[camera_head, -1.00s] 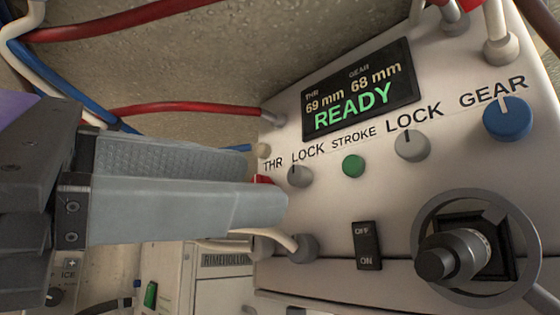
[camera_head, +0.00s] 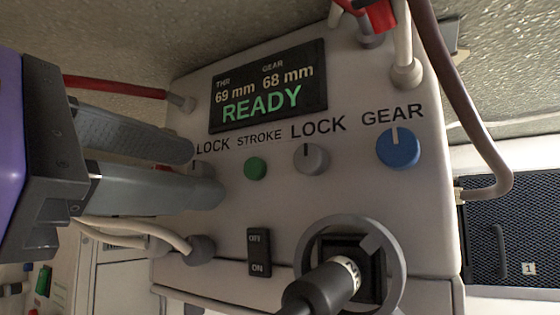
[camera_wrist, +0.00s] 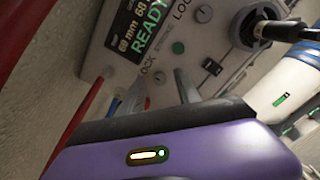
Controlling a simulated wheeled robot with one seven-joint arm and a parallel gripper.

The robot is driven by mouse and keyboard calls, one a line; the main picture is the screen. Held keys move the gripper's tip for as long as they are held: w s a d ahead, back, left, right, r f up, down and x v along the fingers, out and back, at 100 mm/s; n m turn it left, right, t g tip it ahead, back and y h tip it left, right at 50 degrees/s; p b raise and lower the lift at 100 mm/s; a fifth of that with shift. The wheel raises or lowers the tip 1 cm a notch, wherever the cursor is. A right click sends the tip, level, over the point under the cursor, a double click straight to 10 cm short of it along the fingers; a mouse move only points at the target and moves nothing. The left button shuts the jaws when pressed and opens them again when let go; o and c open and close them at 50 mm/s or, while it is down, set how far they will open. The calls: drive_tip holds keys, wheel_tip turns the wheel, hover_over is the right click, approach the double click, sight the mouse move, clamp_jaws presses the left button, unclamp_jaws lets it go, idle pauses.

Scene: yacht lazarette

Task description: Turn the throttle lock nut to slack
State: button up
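The throttle lock nut is the left grey knob (camera_head: 198,167) under the word LOCK on the white control box. My fingers partly hide it in the head view. My gripper (camera_head: 207,172) comes in from the left with its two grey fingers apart, their tips over and beside the nut. In the wrist view the nut (camera_wrist: 158,77) shows between and just beyond the fingertips (camera_wrist: 160,85), with nothing held. Whether a finger touches it I cannot tell. The display (camera_head: 268,86) reads THR 69 mm, GEAR 68 mm, READY.
A green stroke button (camera_head: 255,168), a second grey lock knob (camera_head: 312,158) and a blue gear knob (camera_head: 398,148) lie to the right. Below are an off/on switch (camera_head: 259,252) and a ringed black plug (camera_head: 322,290). Red (camera_head: 115,87) and white (camera_head: 130,231) cables run on the left.

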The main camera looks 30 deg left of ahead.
clamp_jaws()
idle(0.4)
drive_tip(key=n+b, duration=0.6)
drive_tip(key=n, duration=0.8)
drive_tip(key=shift+f, duration=0.1)
drive_tip(key=n+b, duration=0.1)
drive_tip(key=n, duration=0.3)
drive_tip(key=shift+b, duration=0.35)
drive_tip(key=shift+n, duration=0.4)
